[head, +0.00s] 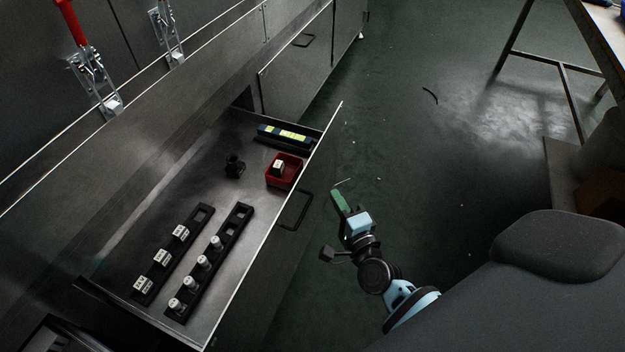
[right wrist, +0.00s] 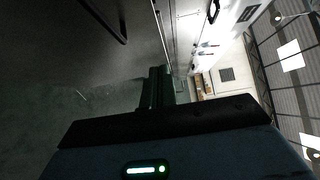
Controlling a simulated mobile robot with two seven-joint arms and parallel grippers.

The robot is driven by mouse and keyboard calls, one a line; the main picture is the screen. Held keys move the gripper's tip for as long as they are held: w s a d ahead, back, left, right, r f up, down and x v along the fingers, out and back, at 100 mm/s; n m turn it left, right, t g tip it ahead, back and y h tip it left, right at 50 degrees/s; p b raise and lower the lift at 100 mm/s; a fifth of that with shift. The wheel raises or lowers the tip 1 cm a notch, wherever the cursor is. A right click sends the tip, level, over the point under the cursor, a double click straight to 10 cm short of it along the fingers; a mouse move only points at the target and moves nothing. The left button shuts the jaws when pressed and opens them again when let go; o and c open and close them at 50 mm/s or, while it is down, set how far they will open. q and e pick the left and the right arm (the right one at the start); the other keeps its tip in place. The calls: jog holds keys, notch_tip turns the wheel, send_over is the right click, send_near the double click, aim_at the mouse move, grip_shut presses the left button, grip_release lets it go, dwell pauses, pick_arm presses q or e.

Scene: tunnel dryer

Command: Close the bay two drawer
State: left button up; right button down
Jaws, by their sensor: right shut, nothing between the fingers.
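A wide metal drawer (head: 125,240) stands open in the head view, its front panel running diagonally from upper right to lower left. A dark bar handle (head: 297,210) is on the outside of that front. I cannot read a bay number on it. My right gripper (head: 341,196) is to the right of the handle, over the floor, apart from the drawer. Its green fingers are shut and empty, and they also show in the right wrist view (right wrist: 157,88). My left gripper is not in view.
The drawer holds two black racks (head: 222,250) with small pieces, a red bin (head: 285,170) and a dark blue and yellow-green item (head: 284,137). A closed front (head: 297,65) is beyond. Red-handled clamps (head: 90,65) stand upper left. Floor lies clear right of the drawer; a table (head: 595,40) is upper right.

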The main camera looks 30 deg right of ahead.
aim_at(306, 168)
jog(key=w, duration=0.2)
jog(key=w+a, duration=0.1)
jog(key=w, duration=0.2)
jog(key=w+b, duration=0.1)
jog(key=w, duration=0.1)
jog(key=shift+w+a, duration=0.15)
jog(key=shift+w, duration=0.1)
jog(key=shift+w+a, duration=0.3)
jog(key=shift+w, duration=0.05)
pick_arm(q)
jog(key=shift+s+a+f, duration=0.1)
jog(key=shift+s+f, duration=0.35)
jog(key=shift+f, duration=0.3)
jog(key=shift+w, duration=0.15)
pick_arm(e)
jog(key=shift+w, duration=0.1)
